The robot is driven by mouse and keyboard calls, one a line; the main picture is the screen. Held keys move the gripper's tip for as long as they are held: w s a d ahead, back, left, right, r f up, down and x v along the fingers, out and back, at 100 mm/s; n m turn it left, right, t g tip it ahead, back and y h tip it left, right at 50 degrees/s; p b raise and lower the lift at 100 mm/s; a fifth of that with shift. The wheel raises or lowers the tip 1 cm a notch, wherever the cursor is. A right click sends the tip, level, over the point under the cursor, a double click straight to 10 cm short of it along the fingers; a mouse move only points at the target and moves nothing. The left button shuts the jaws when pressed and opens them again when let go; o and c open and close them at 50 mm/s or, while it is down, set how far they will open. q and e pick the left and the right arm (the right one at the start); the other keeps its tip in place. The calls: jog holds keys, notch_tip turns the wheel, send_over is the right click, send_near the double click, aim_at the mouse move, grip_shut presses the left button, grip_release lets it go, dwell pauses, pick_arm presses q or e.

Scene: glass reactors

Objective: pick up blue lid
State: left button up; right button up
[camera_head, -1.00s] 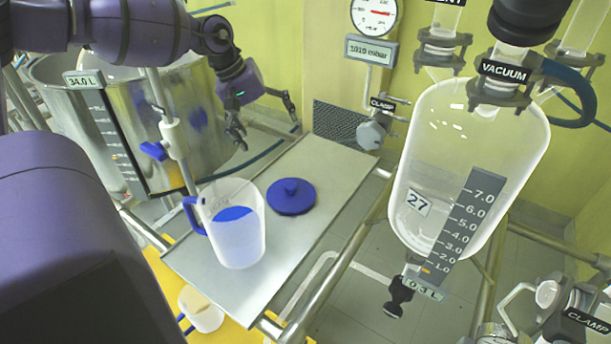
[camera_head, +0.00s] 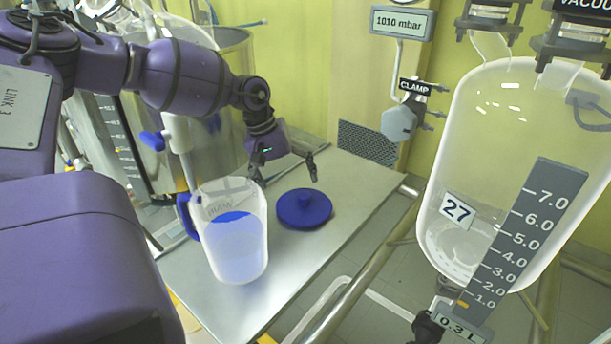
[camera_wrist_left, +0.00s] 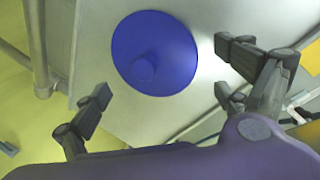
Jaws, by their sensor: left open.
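The round blue lid (camera_head: 304,210), with a small knob on top, lies flat on the metal tray table to the right of the jug. In the left wrist view the lid (camera_wrist_left: 155,52) is at the top middle, ahead of the fingers, and fully seen. My left gripper (camera_head: 287,178) is open and empty, above and just behind the lid in the head view. In the left wrist view its two fingers (camera_wrist_left: 162,72) are spread wide on either side of the lid, not touching it. My right gripper is not in view.
A clear jug (camera_head: 235,232) with blue liquid and a blue handle stands left of the lid. The metal table (camera_head: 352,185) is bare behind and right of the lid. A glass reactor (camera_head: 500,150) hangs at the right. A steel vessel (camera_head: 228,65) stands behind my arm.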

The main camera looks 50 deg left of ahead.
aim_at(295, 205)
pick_arm(q)
jog(key=b+x, duration=0.1)
jog(key=x, duration=0.1)
jog(key=b+x, duration=0.2)
jog(key=x, duration=0.1)
jog(key=shift+a+f+b, duration=0.2)
jog(key=shift+f+b, duration=0.15)
jog(key=shift+f, duration=0.05)
jog(key=shift+r, duration=0.15)
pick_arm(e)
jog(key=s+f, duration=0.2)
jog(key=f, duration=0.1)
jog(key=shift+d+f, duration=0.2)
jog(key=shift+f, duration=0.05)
pick_arm(q)
jog(key=c, duration=1.2)
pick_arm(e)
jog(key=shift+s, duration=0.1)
pick_arm(q)
jog(key=shift+o, duration=0.2)
